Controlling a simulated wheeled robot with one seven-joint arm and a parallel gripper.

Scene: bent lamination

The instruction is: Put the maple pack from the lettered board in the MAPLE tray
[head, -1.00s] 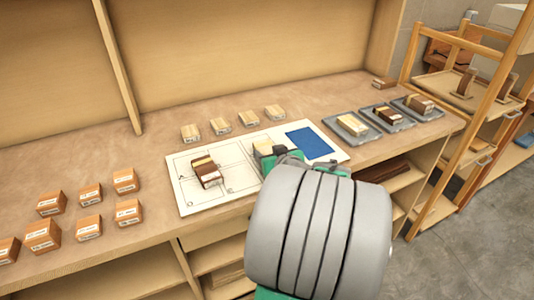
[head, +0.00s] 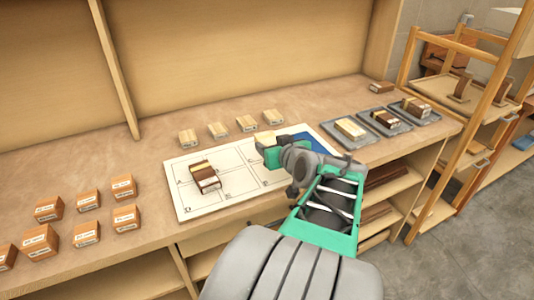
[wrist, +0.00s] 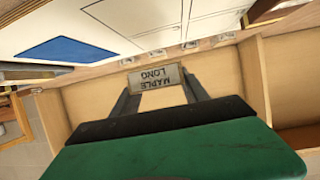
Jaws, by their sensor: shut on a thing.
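My gripper (head: 272,152) is shut on a pale maple pack (head: 267,138) above the right part of the white lettered board (head: 215,203). In the wrist view the same pack (wrist: 157,78) sits between the two fingers, its end label reading MAPLE LONG upside down. The pack looks raised off the board. Three grey trays stand in a row to the right. The near-left tray (head: 364,142) holds pale packs, and the other two (head: 402,126) (head: 433,118) hold darker ones. I cannot read any tray label, so I cannot tell which is MAPLE.
A dark-and-pale striped pack (head: 206,178) lies on the board's left part. A blue patch (head: 324,143) is at the board's right end, partly behind my arm. Several pale blocks (head: 218,130) line the bench behind; several orange-brown blocks (head: 86,233) stand at left.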

